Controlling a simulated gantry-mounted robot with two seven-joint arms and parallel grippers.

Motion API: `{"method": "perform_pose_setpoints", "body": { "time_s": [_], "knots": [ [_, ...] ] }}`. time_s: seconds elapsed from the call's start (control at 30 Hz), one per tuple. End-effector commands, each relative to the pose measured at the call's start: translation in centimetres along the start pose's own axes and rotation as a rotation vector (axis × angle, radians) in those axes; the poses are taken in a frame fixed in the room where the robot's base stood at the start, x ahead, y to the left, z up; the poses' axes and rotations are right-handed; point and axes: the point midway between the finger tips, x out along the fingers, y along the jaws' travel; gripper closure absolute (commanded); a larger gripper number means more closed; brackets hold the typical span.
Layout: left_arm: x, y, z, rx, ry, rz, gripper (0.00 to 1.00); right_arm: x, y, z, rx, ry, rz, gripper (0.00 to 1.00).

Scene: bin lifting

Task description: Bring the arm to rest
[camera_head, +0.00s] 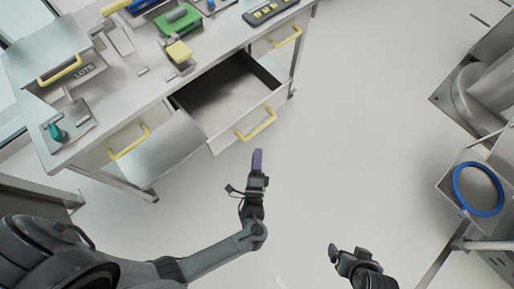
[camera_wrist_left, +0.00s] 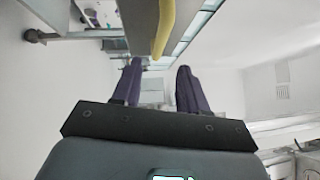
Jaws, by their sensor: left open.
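My left gripper (camera_head: 257,160) is in front of the open drawer in the head view, its purple fingers pointing toward the drawer's yellow handle (camera_head: 257,124). In the left wrist view the two purple fingers (camera_wrist_left: 158,88) stand apart with nothing between them. The yellow handle also shows above the fingers in the left wrist view (camera_wrist_left: 163,28). The gripper appears just short of the handle, not around it. My right gripper (camera_head: 334,252) is at the bottom of the head view, over the floor; its jaw opening does not show clearly.
The open drawer (camera_head: 225,97) juts out of the grey workbench (camera_head: 125,95), which carries several tools and fixtures. A blue ring (camera_head: 478,189) sits on a metal stand at the right. The floor (camera_head: 350,120) between bench and stand is clear.

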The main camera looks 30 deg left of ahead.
Motion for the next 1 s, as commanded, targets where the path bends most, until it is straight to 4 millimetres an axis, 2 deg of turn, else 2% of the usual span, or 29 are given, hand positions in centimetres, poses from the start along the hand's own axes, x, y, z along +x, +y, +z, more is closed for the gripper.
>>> {"method": "perform_pose_setpoints", "body": {
  "time_s": [0.37,0.53,0.67,0.8,1.0],
  "knots": [
    [0.1,0.0,0.0,-0.006,0.000,0.003,0.57,0.0,0.0,-0.1,0.000,0.002,0.000,0.08],
    [0.7,0.8,0.7,-0.100,-0.007,0.073,0.57,0.0,0.1,-0.1,-0.003,0.002,0.002,0.08],
    [1.5,2.1,1.6,-0.271,-0.018,0.202,0.57,0.0,0.2,0.0,-0.007,0.001,0.005,0.08],
    [2.1,3.3,2.5,-0.514,-0.034,0.390,0.57,0.0,0.2,0.0,-0.009,0.001,0.007,0.08],
    [1.6,2.9,3.5,-0.861,-0.067,0.713,0.57,0.0,0.2,0.0,-0.008,0.001,0.006,0.08]
  ]
}}
